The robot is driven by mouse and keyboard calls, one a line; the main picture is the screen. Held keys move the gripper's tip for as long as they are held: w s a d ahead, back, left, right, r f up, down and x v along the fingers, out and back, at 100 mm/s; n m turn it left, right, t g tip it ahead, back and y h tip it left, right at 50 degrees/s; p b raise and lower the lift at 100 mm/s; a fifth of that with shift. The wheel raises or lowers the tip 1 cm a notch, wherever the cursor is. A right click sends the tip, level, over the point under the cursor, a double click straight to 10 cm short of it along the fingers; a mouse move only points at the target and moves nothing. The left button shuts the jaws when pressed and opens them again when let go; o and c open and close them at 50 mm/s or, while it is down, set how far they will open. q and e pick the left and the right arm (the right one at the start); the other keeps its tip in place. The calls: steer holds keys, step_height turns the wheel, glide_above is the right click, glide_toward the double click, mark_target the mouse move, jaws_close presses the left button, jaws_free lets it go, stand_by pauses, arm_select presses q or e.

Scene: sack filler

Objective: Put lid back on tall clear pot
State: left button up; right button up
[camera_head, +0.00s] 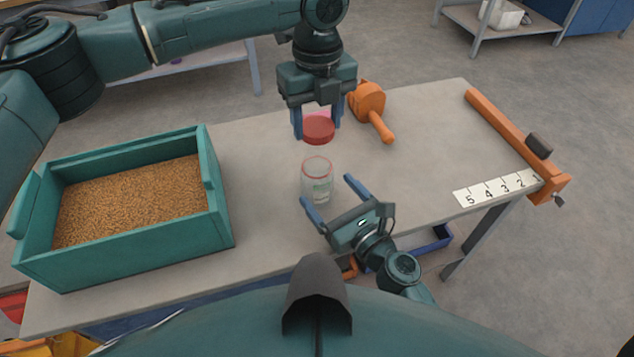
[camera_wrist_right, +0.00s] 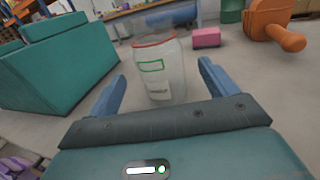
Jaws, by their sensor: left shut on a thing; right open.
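The tall clear pot (camera_head: 317,180) stands upright on the table with a reddish rim and no lid on it. It also shows in the right wrist view (camera_wrist_right: 160,75), with a green-outlined label. My left gripper (camera_head: 318,130) is shut on the red lid (camera_head: 318,132) and holds it above and behind the pot, apart from it. My right gripper (camera_head: 329,191) is open, low in front of the pot, its fingers pointing toward it. In the right wrist view the pot is just beyond and between the fingertips (camera_wrist_right: 163,72); no contact is clear.
A teal bin of grain (camera_head: 222,215) fills the table's left side. An orange scoop (camera_head: 370,103) lies behind right. A pink block (camera_wrist_right: 206,38) is beyond the pot. An orange rail (camera_head: 505,128) and number strip (camera_head: 490,190) are at the right edge. The table's right middle is clear.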

steer(key=x, duration=0.7)
steer(key=shift+w, duration=0.1)
steer(key=c, duration=1.5)
arm_select(q)
glide_above(317, 153)
steer(key=s, duration=0.2)
steer(key=shift+s+f, duration=0.2)
steer(key=shift+f, duration=2.3)
steer(key=shift+f, duration=0.9)
steer(key=shift+f, duration=0.6)
